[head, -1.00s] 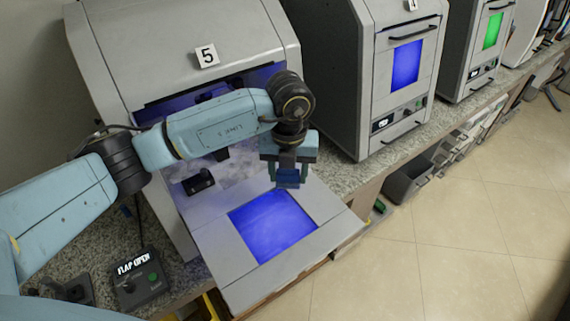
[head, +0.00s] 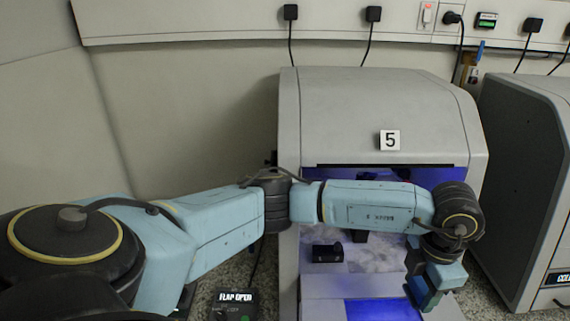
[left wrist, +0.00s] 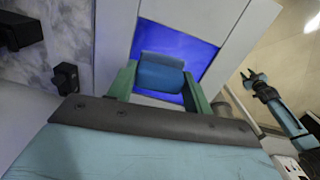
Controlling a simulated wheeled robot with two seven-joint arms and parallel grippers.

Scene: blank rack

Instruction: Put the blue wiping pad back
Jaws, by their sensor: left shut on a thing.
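My left gripper (head: 428,288) hangs in front of the open machine marked 5, over its lowered flap (head: 440,311). In the left wrist view the green fingers of this gripper (left wrist: 162,82) are shut on the blue wiping pad (left wrist: 161,76). The pad is above the flap's blue-lit window (left wrist: 205,52), apart from it as far as I can tell. In the head view the pad is mostly hidden by the gripper. A blue arm with a small gripper (left wrist: 250,77), likely my right, shows at the right of the left wrist view; its jaws are too small to judge.
The machine's housing (head: 380,105) stands around the opening. Inside are a pale, cloudy floor (head: 375,255) and a black block (head: 327,252). A control box (head: 235,308) reading "FLAP OPEN" is at the lower left. Another machine (head: 525,180) stands close on the right.

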